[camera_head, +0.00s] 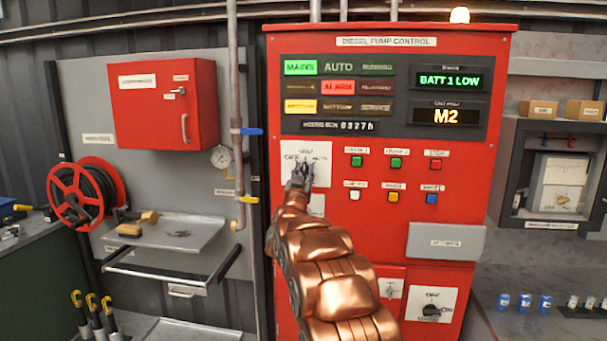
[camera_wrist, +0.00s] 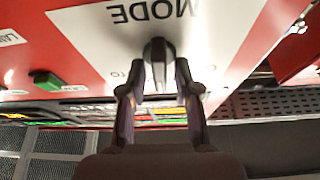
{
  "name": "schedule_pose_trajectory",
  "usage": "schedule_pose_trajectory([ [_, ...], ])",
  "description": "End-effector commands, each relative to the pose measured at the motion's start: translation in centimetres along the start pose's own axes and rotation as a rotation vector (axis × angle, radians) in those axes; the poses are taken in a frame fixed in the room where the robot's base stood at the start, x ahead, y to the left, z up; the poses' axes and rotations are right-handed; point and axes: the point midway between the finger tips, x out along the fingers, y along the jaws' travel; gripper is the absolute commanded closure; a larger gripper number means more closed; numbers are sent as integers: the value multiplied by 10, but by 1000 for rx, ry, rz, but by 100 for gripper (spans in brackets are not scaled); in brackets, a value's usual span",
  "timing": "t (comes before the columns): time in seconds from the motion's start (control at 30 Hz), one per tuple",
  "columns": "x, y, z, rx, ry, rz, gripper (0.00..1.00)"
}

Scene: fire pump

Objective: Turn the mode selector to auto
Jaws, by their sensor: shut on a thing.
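The mode selector is a dark knob (camera_wrist: 158,52) on a white plate (camera_head: 294,149) of the red diesel pump control cabinet (camera_head: 470,185). In the wrist view the word MODE shows upside down on the plate (camera_wrist: 200,30). My gripper (camera_head: 300,178) is at the knob in the head view and hides most of it. In the wrist view my gripper (camera_wrist: 158,88) has a finger on each side of the knob and is shut on it. OFF is readable at the plate's left; the knob's exact pointing is hard to tell.
The AUTO lamp (camera_head: 338,66) is dark; MAINS (camera_head: 300,67) is green and ALARM (camera_head: 338,88) red. Several push buttons (camera_head: 396,162) sit right of the selector. Another OFF selector (camera_head: 432,311) is lower right. A pipe (camera_head: 236,120) runs along the cabinet's left.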

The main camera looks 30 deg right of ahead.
Motion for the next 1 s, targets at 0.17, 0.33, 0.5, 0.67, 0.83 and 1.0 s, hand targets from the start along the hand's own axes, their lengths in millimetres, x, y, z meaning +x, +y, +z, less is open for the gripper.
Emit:
schedule_pose_trajectory([
  [0.17,-2,-1,4,102,-2,40,100],
  [0.33,-2,-1,4,238,-1,95,100],
  [0.5,-2,-1,4,379,-4,154,100],
  [0.67,-1,-1,2,502,-3,205,100],
  [0.83,-1,0,2,610,-4,250,100],
  [1.0,-1,1,2,689,-2,284,100],
])
